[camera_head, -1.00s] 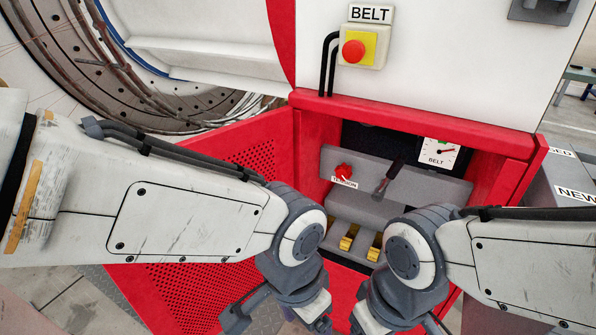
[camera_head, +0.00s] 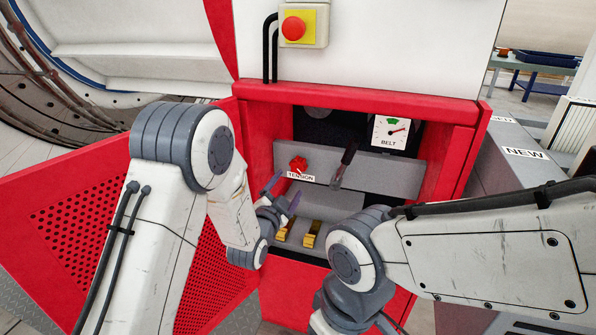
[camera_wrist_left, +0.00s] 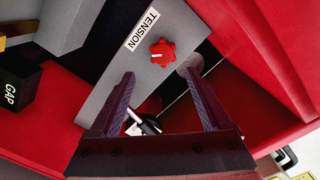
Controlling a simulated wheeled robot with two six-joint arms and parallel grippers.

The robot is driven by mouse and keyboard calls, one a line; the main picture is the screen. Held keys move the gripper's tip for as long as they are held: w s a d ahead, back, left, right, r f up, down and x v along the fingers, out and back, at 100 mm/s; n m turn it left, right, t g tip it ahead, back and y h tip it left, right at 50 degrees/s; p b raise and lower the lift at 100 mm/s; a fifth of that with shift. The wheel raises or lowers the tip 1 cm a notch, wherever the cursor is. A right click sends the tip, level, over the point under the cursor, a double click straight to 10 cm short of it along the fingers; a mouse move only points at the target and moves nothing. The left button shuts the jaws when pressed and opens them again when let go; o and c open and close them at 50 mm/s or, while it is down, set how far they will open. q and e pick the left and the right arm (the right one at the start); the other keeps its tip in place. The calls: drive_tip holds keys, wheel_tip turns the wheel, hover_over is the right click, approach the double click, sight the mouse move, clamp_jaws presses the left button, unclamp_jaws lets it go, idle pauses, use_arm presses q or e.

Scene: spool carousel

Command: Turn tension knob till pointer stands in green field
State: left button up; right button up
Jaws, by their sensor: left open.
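The red tension knob (camera_head: 299,163) sits on the grey panel above its TENSION label (camera_head: 301,177), inside the open red cabinet. The belt gauge (camera_head: 391,131) is at the upper right of the cabinet. Its green field is at the top of the dial, and its red pointer stands to the right of the green. My left gripper (camera_head: 284,193) is open just in front of and below the knob. In the left wrist view the knob (camera_wrist_left: 163,53) lies beyond and between the spread fingertips (camera_wrist_left: 158,73), apparently not gripped. My right gripper's fingers are out of view.
A dark-handled lever (camera_head: 345,165) stands right of the knob. Yellow pedal-like parts (camera_head: 311,234) lie below. The open perforated door (camera_head: 85,215) is at the left. A red button on a yellow box (camera_head: 294,28) is above. A GAP block (camera_wrist_left: 12,95) shows in the wrist view.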

sight(298, 168)
use_arm(q)
drive_tip(key=b+x, duration=0.1)
drive_tip(key=x, duration=0.9)
drive_tip(key=shift+w+r, duration=0.2)
drive_tip(key=shift+w, duration=0.1)
clamp_jaws()
